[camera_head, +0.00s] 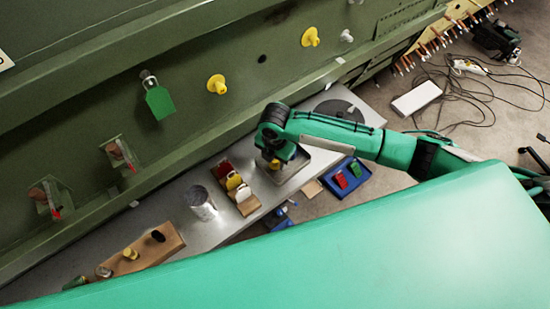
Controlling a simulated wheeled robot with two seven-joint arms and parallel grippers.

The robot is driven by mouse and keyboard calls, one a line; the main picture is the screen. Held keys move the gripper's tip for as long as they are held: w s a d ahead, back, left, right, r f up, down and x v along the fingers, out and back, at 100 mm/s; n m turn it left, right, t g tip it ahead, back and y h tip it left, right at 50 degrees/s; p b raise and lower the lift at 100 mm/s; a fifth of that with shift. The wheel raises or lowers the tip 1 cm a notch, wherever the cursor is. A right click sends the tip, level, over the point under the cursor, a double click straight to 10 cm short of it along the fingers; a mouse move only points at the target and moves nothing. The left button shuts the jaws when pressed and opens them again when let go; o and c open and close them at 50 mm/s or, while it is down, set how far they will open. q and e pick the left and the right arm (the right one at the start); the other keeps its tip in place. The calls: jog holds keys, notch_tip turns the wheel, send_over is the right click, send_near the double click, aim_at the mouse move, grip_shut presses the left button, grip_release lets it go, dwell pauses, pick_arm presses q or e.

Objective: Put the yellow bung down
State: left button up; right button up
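My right gripper (274,162) comes in from the right and points down over a grey metal tray (301,158) on the bench. A small yellow bung (275,165) shows at its fingertips, and the fingers look shut on it. The bung is mostly hidden by the gripper, and I cannot tell whether it touches the tray. Other yellow bungs sit in the green fuselage side (180,50): one at the upper right (310,37) and one lower left of it (216,84). My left gripper is not in view.
On the grey bench (170,212) are a wooden rack (247,206) with red, yellow and white pieces, a metal can (201,203), and a wooden block (140,254) holding a yellow piece. A blue tray (347,178) is right of the bench. Cables (480,90) lie on the floor.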

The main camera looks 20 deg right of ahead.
jog(key=shift+r+b, duration=0.4)
jog(key=shift+r, duration=0.15)
notch_tip(320, 180, up, 11)
jog(key=b, duration=0.4)
